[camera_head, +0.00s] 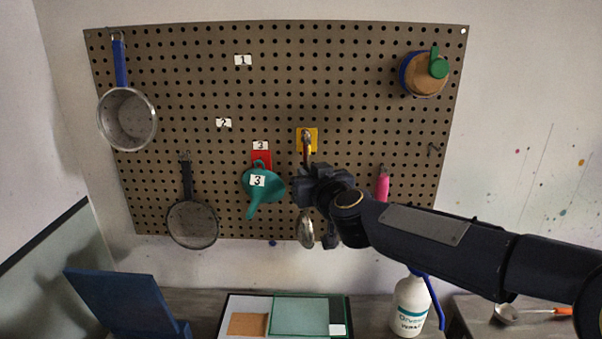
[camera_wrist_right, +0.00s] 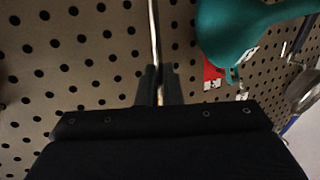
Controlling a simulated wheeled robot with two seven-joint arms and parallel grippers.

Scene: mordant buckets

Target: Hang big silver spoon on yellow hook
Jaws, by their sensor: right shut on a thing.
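The yellow hook (camera_head: 307,139) is on a yellow plate in the middle of the pegboard. The big silver spoon (camera_head: 306,229) hangs upright with its bowl down, just below my right gripper (camera_head: 308,182). My right gripper is shut on the spoon's handle, whose upper end reaches up in front of the yellow plate. In the right wrist view the thin handle (camera_wrist_right: 154,40) runs up from between the closed fingers (camera_wrist_right: 159,88). I cannot tell whether the handle's end is around the hook or only in front of it. My left gripper is not in view.
A green funnel (camera_head: 263,186) hangs close left of the spoon on a red hook plate. Two pans (camera_head: 127,119) and (camera_head: 192,224) hang further left. A pink-handled tool (camera_head: 382,184) is to the right. A spray bottle (camera_head: 410,304) and a tray (camera_head: 283,295) are below.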

